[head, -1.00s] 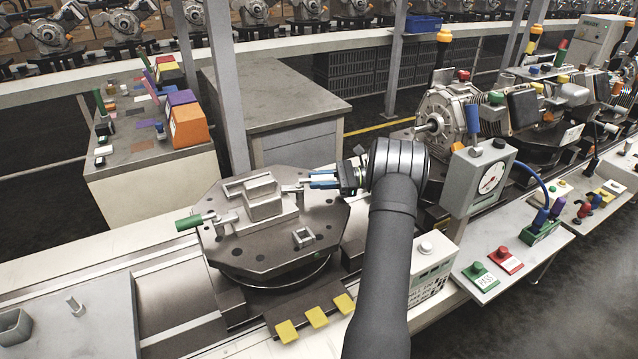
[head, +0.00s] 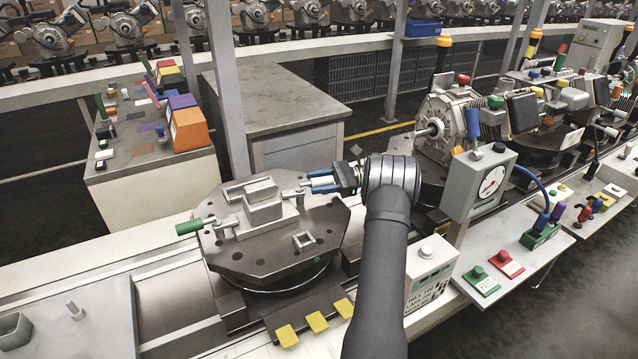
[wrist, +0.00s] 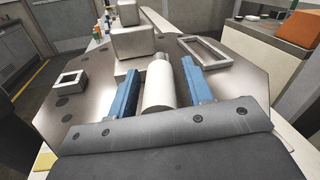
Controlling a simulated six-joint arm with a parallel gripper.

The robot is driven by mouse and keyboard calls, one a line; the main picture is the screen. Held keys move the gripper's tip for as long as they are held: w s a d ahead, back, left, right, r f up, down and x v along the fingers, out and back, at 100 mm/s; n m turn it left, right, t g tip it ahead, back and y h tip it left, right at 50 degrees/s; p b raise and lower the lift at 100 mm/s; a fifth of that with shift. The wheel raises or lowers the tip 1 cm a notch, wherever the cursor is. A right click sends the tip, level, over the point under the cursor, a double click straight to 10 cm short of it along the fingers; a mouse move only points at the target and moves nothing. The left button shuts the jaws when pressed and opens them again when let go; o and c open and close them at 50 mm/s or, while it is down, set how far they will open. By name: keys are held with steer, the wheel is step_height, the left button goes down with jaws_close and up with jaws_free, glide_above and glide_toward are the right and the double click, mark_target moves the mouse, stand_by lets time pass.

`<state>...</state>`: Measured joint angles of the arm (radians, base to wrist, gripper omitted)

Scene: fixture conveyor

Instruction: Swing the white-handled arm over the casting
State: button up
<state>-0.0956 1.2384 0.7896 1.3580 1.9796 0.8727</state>
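The casting (head: 264,203) is a grey stepped block on the dark octagonal fixture plate (head: 235,262). The white handle (wrist: 160,85) lies lengthwise between the two blue fingers of my gripper (wrist: 161,82) in the wrist view. A gap shows on each side of the handle, so the fingers look open around it. In the head view my gripper (head: 323,182) reaches in from the right, at the right side of the casting. The handle's arm runs to a pivot post (head: 299,196) beside the casting and is partly hidden.
A green-handled clamp arm (head: 190,226) points left, off the plate's left side. A small square frame (head: 303,240) lies on the front of the plate. A gauge box (head: 480,185) stands right of my arm. Yellow pads (head: 317,322) line the front edge.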

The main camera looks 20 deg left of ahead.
mark_target(301, 187)
steer(key=shift+t, duration=0.3)
